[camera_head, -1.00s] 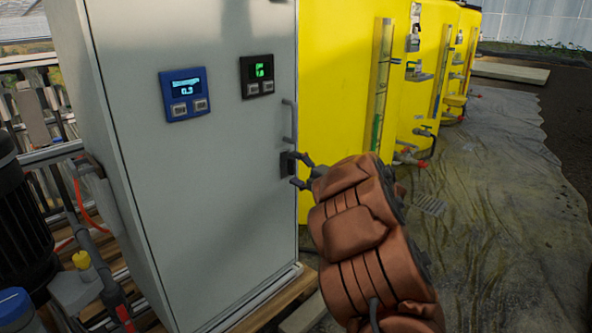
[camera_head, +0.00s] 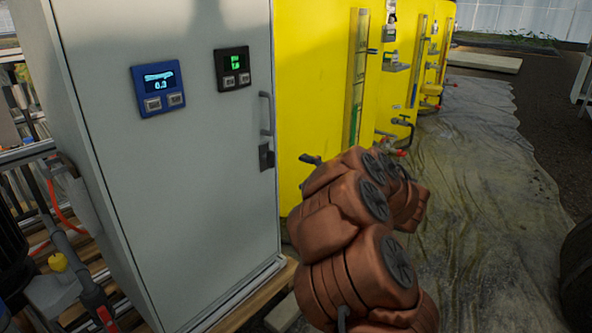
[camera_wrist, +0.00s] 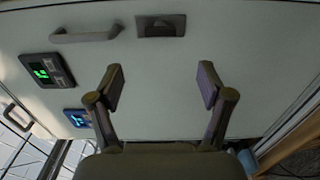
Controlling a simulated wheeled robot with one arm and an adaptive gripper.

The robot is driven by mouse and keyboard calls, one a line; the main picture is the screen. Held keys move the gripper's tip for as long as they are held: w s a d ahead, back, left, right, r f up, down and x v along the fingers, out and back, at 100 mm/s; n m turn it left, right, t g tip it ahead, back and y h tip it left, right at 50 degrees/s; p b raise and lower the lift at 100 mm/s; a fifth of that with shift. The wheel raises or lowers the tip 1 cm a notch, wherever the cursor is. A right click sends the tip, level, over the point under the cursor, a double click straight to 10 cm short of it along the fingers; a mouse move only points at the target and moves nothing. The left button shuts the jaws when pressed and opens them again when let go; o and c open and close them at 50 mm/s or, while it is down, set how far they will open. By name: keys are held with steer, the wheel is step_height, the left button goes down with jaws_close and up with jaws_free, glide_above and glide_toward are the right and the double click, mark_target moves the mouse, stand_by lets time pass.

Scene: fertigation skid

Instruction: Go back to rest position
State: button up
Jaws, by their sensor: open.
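My gripper (camera_wrist: 160,88) is open and empty in the wrist view, its two fingers spread apart in front of the grey cabinet door (camera_wrist: 240,40). In the head view one dark fingertip of my gripper (camera_head: 311,159) shows just right of the cabinet, and my brown-covered arm hides the rest. The grey cabinet (camera_head: 210,190) is shut. Its handle (camera_head: 266,113) and dark latch (camera_head: 266,156) are clear of my fingers. The handle (camera_wrist: 86,34) and latch (camera_wrist: 160,26) also show at the top of the wrist view.
A blue display (camera_head: 158,88) and a black display (camera_head: 231,68) are on the door. Yellow tanks (camera_head: 305,80) with valves (camera_head: 400,125) stand behind my arm. Pipes and a red hose (camera_head: 66,205) are at the left. The sheeted floor (camera_head: 480,150) at the right is clear.

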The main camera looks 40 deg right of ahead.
steer(key=shift+s+d, duration=0.1)
steer(key=shift+s, duration=0.25)
stand_by(0.3)
steer(key=s+d+r+m+g+h+p, duration=0.1)
steer(key=d+r+m+g+h+p, duration=0.15)
steer(key=r+m+h+p, duration=0.75)
steer(key=s+d+r+m+g+h+p, duration=0.1)
steer(key=r+m+g+h+p, duration=0.25)
steer(key=r+p, duration=1.25)
steer(key=s+a+r+m+g+y+p, duration=0.2)
steer(key=s+a+r+g+y+p, duration=0.1)
steer(key=s+a+p, duration=0.5)
steer(key=s+a+r+m+g+y+p, duration=0.3)
steer(key=s+a+r+g+p, duration=0.3)
steer(key=s+a, duration=0.7)
steer(key=s+a+r+m+g+y+p, duration=0.2)
steer(key=s+a+p, duration=0.7)
steer(key=a, duration=0.5)
step_height(320, 180, up, 3)
steer(key=s+g+y, duration=0.1)
steer(key=s+g, duration=0.1)
steer(key=shift+s+f+p, duration=0.2)
steer(key=shift+s+p, duration=0.1)
steer(key=shift+s, duration=0.05)
